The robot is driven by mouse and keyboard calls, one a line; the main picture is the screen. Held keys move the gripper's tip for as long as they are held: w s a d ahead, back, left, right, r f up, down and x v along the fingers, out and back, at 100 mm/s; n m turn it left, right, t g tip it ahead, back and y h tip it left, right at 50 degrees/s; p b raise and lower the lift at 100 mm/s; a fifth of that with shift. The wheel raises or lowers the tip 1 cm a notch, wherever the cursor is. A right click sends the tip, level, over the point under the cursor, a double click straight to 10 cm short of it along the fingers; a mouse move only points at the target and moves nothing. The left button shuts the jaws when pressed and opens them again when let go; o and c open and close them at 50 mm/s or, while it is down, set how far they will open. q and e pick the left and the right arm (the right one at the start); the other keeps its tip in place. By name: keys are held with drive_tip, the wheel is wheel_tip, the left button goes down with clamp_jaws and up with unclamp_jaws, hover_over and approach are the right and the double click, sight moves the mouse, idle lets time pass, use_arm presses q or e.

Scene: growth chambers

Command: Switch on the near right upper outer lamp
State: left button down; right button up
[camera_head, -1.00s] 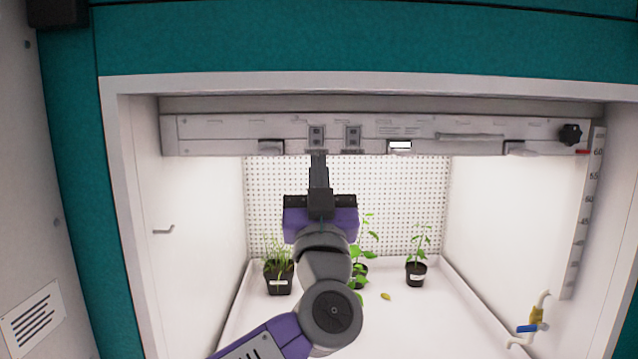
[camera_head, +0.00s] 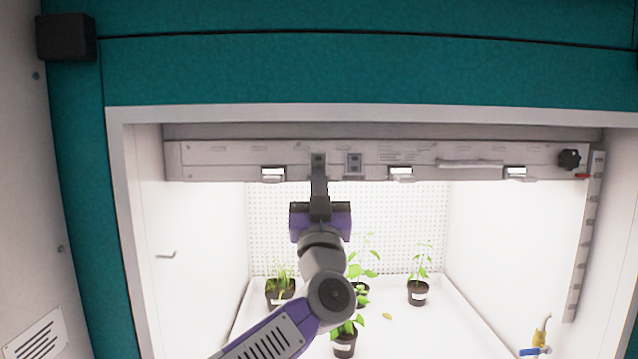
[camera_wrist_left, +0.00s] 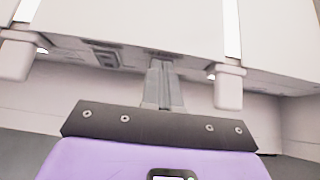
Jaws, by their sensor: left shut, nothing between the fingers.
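The lamp bar (camera_head: 220,160) runs across the top of the chamber. Three lamps on its lower edge, the left one (camera_head: 273,172), the middle one (camera_head: 400,172) and the right one (camera_head: 516,172), all glow white. Two switches sit on its front; the right switch (camera_head: 354,162) is clear, and the left switch (camera_head: 318,157) is partly covered by my left gripper (camera_head: 318,170). That gripper is shut and empty, its tips at or just under the left switch; contact cannot be told. The wrist view shows its closed fingers (camera_wrist_left: 162,75) reaching the bar.
Potted plants, one at the left (camera_head: 280,290) and one at the right (camera_head: 418,291), stand on the white tray floor below. A black knob (camera_head: 569,159) and a vertical scale (camera_head: 585,240) are at the right. A small hook (camera_head: 166,255) is on the left wall.

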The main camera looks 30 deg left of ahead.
use_arm(q)
drive_tip(key=b+v, duration=0.5)
drive_tip(key=v, duration=0.8)
drive_tip(key=shift+f, duration=0.2)
drive_tip(key=shift+w, duration=0.1)
